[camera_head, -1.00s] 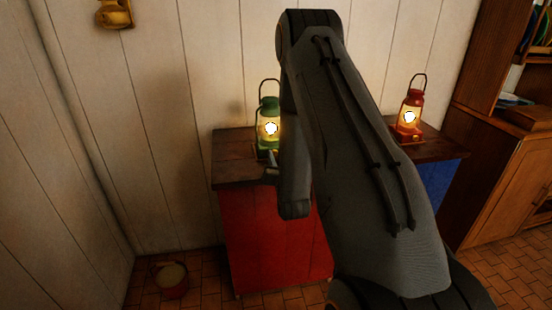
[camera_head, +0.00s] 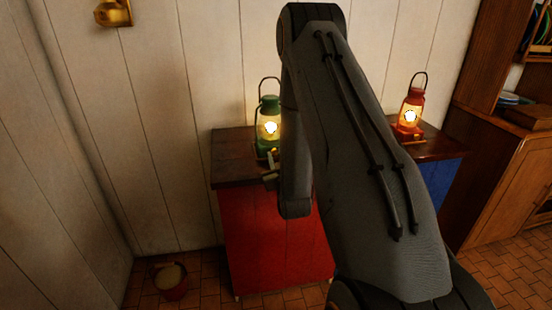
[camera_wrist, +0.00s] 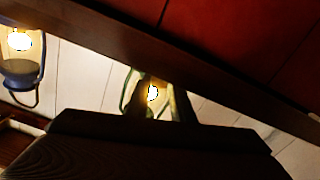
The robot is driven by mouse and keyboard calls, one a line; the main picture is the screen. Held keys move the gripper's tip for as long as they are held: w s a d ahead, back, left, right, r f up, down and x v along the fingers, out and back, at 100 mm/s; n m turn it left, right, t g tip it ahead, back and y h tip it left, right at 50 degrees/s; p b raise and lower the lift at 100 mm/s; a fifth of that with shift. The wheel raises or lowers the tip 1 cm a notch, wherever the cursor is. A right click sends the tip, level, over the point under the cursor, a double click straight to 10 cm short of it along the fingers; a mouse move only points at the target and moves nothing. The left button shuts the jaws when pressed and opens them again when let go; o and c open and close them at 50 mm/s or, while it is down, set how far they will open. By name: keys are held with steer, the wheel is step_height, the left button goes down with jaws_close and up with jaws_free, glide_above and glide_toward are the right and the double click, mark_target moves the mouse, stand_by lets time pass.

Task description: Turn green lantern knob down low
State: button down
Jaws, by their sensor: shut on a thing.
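The green lantern (camera_head: 269,132) stands lit and upright on the dark wooden top (camera_head: 232,160) of the red cabinet. My gripper (camera_head: 271,176) is low in front of it, at the front of the top, partly covered by my own arm. In the wrist view, which is turned upside down, the green lantern's lit glass (camera_wrist: 153,92) shows between and behind the dark fingers of my gripper (camera_wrist: 165,103). The gripper is shut on the lantern's knob, which the fingers hide.
A lit red lantern (camera_head: 410,112) stands to the right on the same top. A bluish lit lantern (camera_wrist: 22,60) shows in the wrist view. A bucket (camera_head: 170,280) stands on the floor at left; a brass fitting (camera_head: 113,13) is on the wall. Shelves (camera_head: 500,130) stand at right.

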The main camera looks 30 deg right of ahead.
steer(key=shift+n, duration=0.6)
steer(key=c, duration=1.5)
jaws_free()
steer(key=shift+c, duration=0.2)
steer(key=b+v, duration=0.1)
steer(key=v, duration=0.7)
steer(key=shift+b, duration=0.3)
